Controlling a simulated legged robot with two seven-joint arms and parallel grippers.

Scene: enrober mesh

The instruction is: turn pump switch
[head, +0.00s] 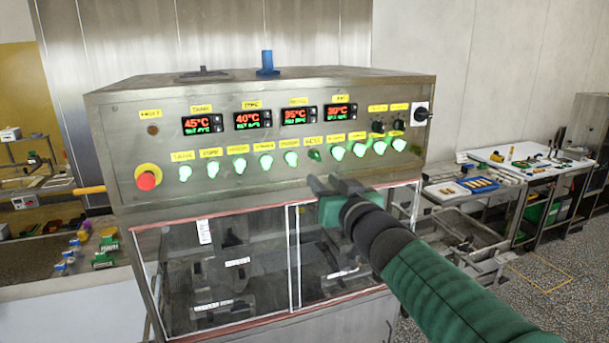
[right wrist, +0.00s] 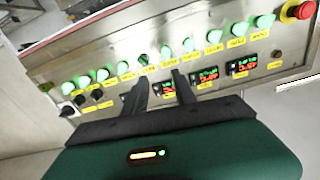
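The steel control panel (head: 262,106) carries a row of switches under yellow labels. Most switches glow green; one dark green, unlit switch (head: 314,154) sits mid-row and also shows in the right wrist view (right wrist: 143,60), where the panel appears upside down. The labels are too small to read surely, so I cannot tell which is the pump switch. My right gripper (head: 328,182) is open and empty, just below the unlit switch in the head view. In the right wrist view its two dark fingers (right wrist: 161,82) stand apart, pointing toward the row. My left gripper is not in view.
A red emergency button (head: 146,180) is at the panel's lower left. Temperature displays (head: 253,119) run above the switches, and black knobs (head: 378,127) sit at right. Clear, red-edged covers (head: 240,262) hang below. A side table (head: 525,165) with tools stands right.

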